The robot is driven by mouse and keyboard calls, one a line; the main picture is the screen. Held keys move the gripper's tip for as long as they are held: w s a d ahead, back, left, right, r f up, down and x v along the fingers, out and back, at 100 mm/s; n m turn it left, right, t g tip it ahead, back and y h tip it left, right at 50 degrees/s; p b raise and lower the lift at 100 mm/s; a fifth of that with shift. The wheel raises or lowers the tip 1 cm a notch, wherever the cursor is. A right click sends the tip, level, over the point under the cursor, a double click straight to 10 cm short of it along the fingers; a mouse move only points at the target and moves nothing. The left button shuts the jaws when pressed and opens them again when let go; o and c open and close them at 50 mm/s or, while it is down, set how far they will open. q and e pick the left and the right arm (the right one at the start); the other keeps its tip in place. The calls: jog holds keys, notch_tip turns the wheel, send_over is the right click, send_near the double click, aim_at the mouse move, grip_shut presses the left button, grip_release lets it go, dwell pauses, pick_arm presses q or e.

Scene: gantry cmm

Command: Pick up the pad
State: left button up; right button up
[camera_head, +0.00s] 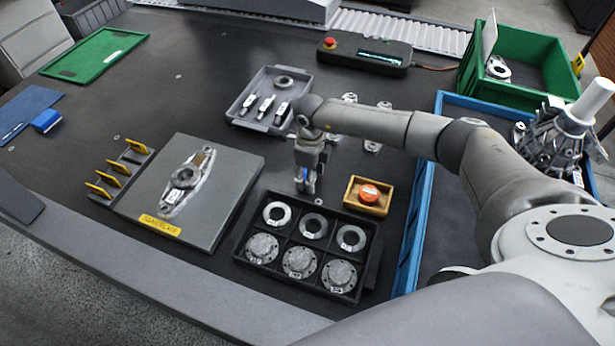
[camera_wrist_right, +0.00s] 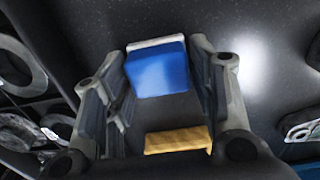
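A blue block with a pale edge (camera_wrist_right: 158,72), which looks like a pad, sits between the fingers of my right gripper (camera_wrist_right: 165,90) in the wrist view. Its sides come close to both fingers; I cannot tell if they press on it. In the head view my right gripper (camera_head: 306,188) points down just behind the black ring tray, with a little blue showing at its fingertips. Another small blue block (camera_head: 46,120) lies by the blue mat (camera_head: 24,108) at the far left. My left gripper is not in view.
The black tray (camera_head: 240,247) with rings and discs is close in front of the gripper. A wooden box (camera_head: 352,204) with an orange-red knob (camera_head: 369,194) stands just right. A grey parts tray (camera_head: 240,106) is behind; a grey plate (camera_head: 226,178) lies left.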

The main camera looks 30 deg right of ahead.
jog(key=c, duration=0.5)
jog(key=shift+o, duration=0.2)
jog(key=shift+r, duration=0.15)
jog(key=shift+w+r, duration=0.1)
jog(key=shift+r, duration=0.15)
notch_tip(320, 180, up, 2)
jog(key=shift+r+b, duration=0.15)
jog(key=shift+b, duration=0.4)
jog(key=s+a+r+b, duration=0.1)
jog(key=s+a+r, duration=0.5)
jog(key=s+r, duration=0.4)
jog(key=s, duration=0.2)
jog(key=shift+s+b, duration=0.35)
jog(key=shift+s, duration=0.05)
